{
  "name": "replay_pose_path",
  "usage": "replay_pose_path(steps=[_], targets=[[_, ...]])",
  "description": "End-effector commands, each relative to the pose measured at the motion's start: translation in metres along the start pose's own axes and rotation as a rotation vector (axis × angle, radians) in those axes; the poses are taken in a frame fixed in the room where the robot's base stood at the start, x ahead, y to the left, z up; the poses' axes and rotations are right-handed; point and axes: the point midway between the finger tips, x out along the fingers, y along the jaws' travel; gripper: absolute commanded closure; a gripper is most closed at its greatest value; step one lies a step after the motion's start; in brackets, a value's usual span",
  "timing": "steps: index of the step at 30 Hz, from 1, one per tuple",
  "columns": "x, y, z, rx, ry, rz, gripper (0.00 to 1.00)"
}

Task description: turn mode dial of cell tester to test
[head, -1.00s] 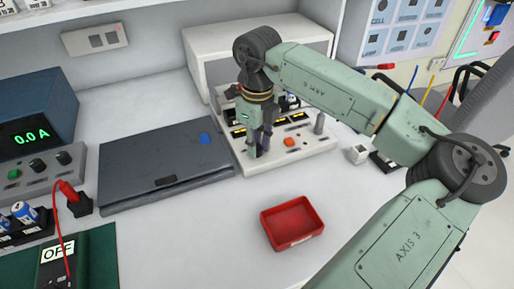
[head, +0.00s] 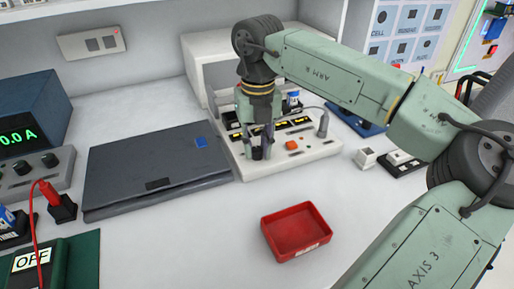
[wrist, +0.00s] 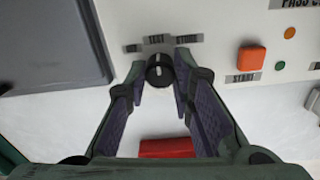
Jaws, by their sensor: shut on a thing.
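The cell tester (head: 312,151) is a white sloped panel at the back centre of the bench. Its mode dial (wrist: 159,72) is a round black knob with a white mark, near the panel's front edge. In the wrist view the mark runs roughly up and down, towards the TEST label (wrist: 156,39) above the dial. A STORE label (wrist: 188,38) is to its right; a label at the left is partly hidden. My gripper (head: 257,151) points down, with its fingers on either side of the dial, shut on it. It also shows in the wrist view (wrist: 160,80).
An orange START button (wrist: 251,59) is right of the dial. A closed dark laptop-like case (head: 158,165) lies left of the tester. A red tray (head: 297,232) stands in front. A probe (head: 323,125) stands at the panel's right. The bench between case and tray is clear.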

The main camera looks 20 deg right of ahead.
Motion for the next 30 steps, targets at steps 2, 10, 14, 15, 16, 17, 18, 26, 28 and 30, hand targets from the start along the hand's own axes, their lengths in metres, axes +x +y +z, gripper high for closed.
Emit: replay_pose_path(steps=[2, 10, 14, 15, 16, 17, 18, 26, 28, 30], targets=[[0.0004, -0.0008, 0.0000, 0.013, 0.000, -0.002, 1.00], [0.0000, -0.0007, -0.0002, 0.022, 0.001, -0.001, 1.00], [0.0001, -0.0008, -0.0002, 0.021, 0.001, -0.001, 1.00], [0.0000, -0.0008, -0.0002, 0.021, 0.001, -0.001, 1.00], [0.0001, -0.0008, -0.0002, 0.021, 0.001, -0.001, 0.76], [0.0001, -0.0008, -0.0002, 0.021, 0.001, -0.001, 0.74], [0.0001, -0.0007, -0.0002, 0.021, 0.001, -0.001, 0.72], [0.0001, -0.0004, -0.0002, 0.020, 0.001, -0.001, 0.57], [0.0001, -0.0003, -0.0002, 0.020, 0.001, -0.001, 0.57], [0.0001, -0.0003, -0.0002, 0.020, 0.001, -0.001, 0.57]])
